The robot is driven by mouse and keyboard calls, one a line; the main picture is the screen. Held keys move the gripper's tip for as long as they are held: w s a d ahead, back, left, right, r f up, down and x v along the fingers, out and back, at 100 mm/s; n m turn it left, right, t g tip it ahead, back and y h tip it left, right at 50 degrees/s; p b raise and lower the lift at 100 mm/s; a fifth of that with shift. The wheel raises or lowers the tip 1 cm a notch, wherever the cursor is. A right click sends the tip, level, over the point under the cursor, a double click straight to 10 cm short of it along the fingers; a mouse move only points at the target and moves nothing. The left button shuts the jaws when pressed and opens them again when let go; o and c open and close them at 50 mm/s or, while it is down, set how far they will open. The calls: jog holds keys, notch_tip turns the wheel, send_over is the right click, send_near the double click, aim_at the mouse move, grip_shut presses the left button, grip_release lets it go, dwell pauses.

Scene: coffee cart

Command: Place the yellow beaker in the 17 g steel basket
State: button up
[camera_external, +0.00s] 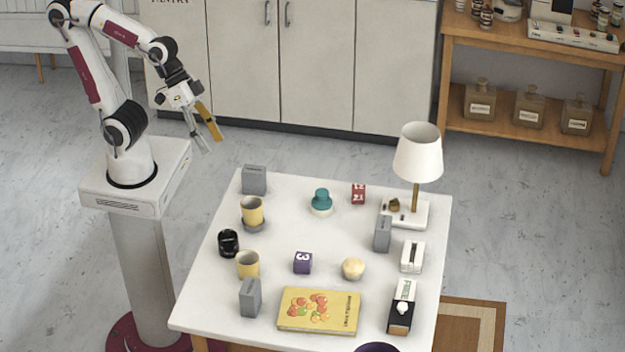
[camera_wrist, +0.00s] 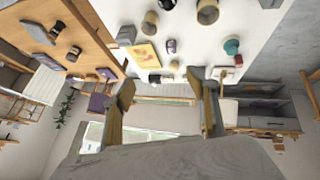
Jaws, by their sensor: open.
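Two yellow cups that could be the yellow beaker stand on the white table in the external view. One yellow cup (camera_external: 252,208) is upright on a dark round base; the other yellow cup (camera_external: 247,264) stands nearer the front, left of a purple cube. No steel basket can be made out for certain; the labels on the grey boxes are too small to read. My gripper (camera_external: 212,142) is open and empty, raised beyond the table's far left corner, apart from everything. Its spread fingers also show in the wrist view (camera_wrist: 161,88).
Grey boxes (camera_external: 254,180) (camera_external: 250,297) (camera_external: 382,233), a black mug (camera_external: 228,243), a purple cube (camera_external: 303,262), a teal-topped object (camera_external: 321,201) and a yellow book (camera_external: 318,310) are on the table. A tall lamp (camera_external: 417,155) stands at right. The table's middle has clear patches.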

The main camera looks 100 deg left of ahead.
jog(key=s+a+y, duration=0.2)
jog(key=s+a, duration=0.5)
jog(key=a, duration=0.1)
jog(key=shift+s+a+r+g+y, duration=0.25)
jog(key=shift+s+a+g+y, duration=0.1)
jog(key=shift+a+g+y, duration=0.05)
dwell(1.3)
jog(key=o, duration=1.2)
jog(key=w+d+f+m+g+y, duration=0.1)
jog(key=w+f+m, duration=0.3)
jog(key=w, duration=0.9)
jog(key=w+d+f+m+g, duration=0.15)
jog(key=w+f+m, duration=0.3)
jog(key=w, duration=0.85)
jog(key=w+d+f+m+g+y, duration=0.1)
jog(key=w+d+f+m, duration=0.3)
jog(key=w, duration=0.9)
jog(key=w+a+r+m+t, duration=0.2)
jog(key=w+m, duration=0.3)
jog(key=w, duration=0.2)
jog(key=shift+w+a+r, duration=0.25)
jog(key=shift+w+r, duration=0.1)
jog(key=shift+w, duration=0.05)
